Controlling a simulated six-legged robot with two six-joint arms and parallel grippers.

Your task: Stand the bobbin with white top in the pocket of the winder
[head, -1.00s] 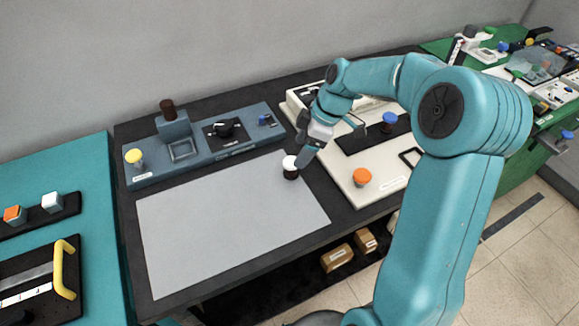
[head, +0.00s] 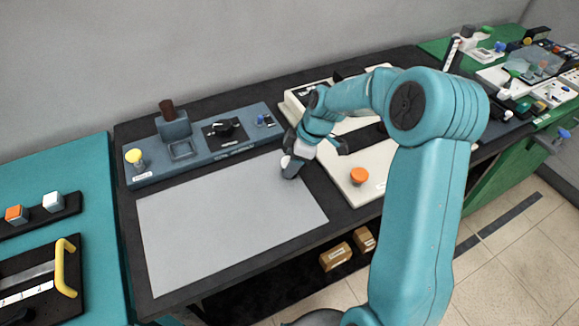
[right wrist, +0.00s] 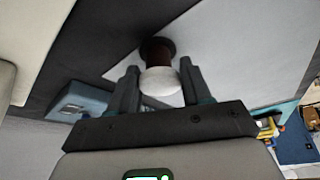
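The bobbin with white top (right wrist: 160,82) shows in the right wrist view, its dark brown body reaching beyond the white cap. In the head view my right gripper (head: 289,168) is at the right edge of the grey mat (head: 225,215) and mostly hides the bobbin. In the right wrist view my right gripper (right wrist: 158,80) has one finger on each side of the white top, fingers apart; firm contact is not visible. The blue-grey winder (head: 225,146) stands behind the mat, with its square pocket (head: 182,149) empty. My left gripper is not in view.
A cream board with an orange knob (head: 359,175) lies right of the mat. The middle of the mat is clear.

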